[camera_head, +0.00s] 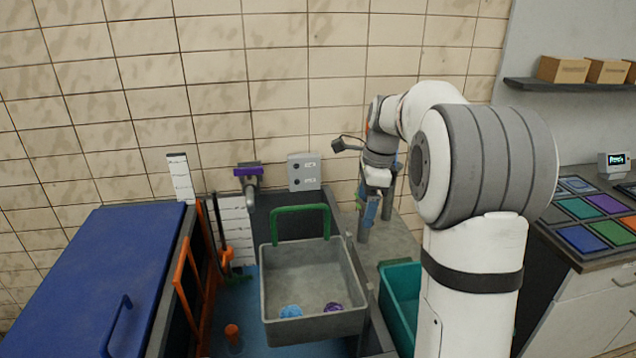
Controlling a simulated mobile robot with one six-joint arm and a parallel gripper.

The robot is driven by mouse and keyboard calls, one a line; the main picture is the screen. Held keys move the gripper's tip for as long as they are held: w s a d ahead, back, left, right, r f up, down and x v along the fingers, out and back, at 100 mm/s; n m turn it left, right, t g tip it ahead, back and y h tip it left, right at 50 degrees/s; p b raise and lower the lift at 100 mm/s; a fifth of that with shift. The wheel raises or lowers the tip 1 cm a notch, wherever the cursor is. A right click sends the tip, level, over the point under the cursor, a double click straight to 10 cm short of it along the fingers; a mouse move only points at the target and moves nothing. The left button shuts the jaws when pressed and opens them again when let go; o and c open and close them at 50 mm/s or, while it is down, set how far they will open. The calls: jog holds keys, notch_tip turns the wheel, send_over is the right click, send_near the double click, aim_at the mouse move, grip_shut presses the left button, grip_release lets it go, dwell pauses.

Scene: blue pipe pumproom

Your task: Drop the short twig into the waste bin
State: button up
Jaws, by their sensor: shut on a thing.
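My gripper (374,210) points down right of the grey tub, above the grey worktop. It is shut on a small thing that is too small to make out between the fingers. I cannot pick out the short twig for certain anywhere in view. A teal open bin (399,290) stands below and to the right of my gripper, partly hidden by my arm. I cannot tell for sure that it is the waste bin. My gripper is apart from it, farther back.
A grey tub (312,256) with a green handle (301,210) holds a blue and a purple piece. A grey worktop (398,243) is behind the teal bin. A counter with coloured tiles (585,238) stands right.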

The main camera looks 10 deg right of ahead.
jog(key=s+d+f+p, duration=0.2)
jog(key=s+d+f, duration=0.1)
jog(key=s+d, duration=0.5)
jog(key=s+d+f+p, duration=0.3)
jog(key=s+d, duration=0.2)
jog(key=d, duration=0.6)
notch_tip(320, 180, down, 6)
jog(key=b, duration=0.5)
jog(key=shift+s+a, duration=0.15)
jog(key=shift+s, duration=0.1)
jog(key=o, duration=0.9)
